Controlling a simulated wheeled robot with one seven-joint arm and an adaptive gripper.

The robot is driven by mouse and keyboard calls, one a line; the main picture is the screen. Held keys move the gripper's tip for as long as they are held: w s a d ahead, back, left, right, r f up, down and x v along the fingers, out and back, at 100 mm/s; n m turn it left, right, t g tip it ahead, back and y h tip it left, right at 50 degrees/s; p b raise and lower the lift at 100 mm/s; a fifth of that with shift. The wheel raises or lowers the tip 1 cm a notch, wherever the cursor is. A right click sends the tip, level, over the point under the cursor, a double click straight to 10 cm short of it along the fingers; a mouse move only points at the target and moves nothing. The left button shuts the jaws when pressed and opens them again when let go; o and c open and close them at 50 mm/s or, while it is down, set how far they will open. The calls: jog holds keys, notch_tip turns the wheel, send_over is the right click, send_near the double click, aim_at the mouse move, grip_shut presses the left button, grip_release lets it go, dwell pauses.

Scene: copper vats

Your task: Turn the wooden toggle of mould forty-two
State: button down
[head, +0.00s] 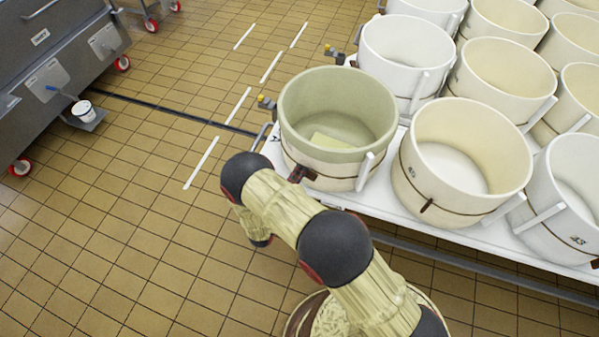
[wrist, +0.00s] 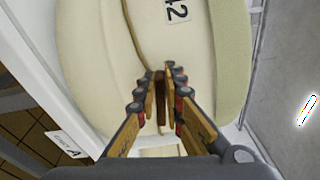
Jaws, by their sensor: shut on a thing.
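Mould forty-two is a cream, round-walled tub that fills much of the wrist view (wrist: 195,45), with a "42" label (wrist: 177,11) on its side. A thin brown cord runs around its wall. The wooden toggle (wrist: 160,99) is a small dark brown peg on that wall, upright in the wrist view. My gripper (wrist: 165,78) is shut on it, with one finger on each side. In the head view the mould (head: 338,107) stands at the near left corner of the white table, pale green inside. My arm hides part of the area below it there.
Several other white moulds stand close on the right, the nearest (head: 462,160) with its own cord and toggle. The white table (head: 385,204) carries them. A grey steel vat (head: 60,50) on red wheels stands far left. Tiled floor between is clear.

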jog(key=shift+a+f+n, duration=0.1)
jog(key=shift+f+n, duration=0.15)
jog(key=shift+n, duration=0.55)
jog(key=c, duration=2)
grip_release()
jog(key=shift+o, duration=0.5)
jog(key=v, duration=1.2)
jog(key=shift+f, duration=0.1)
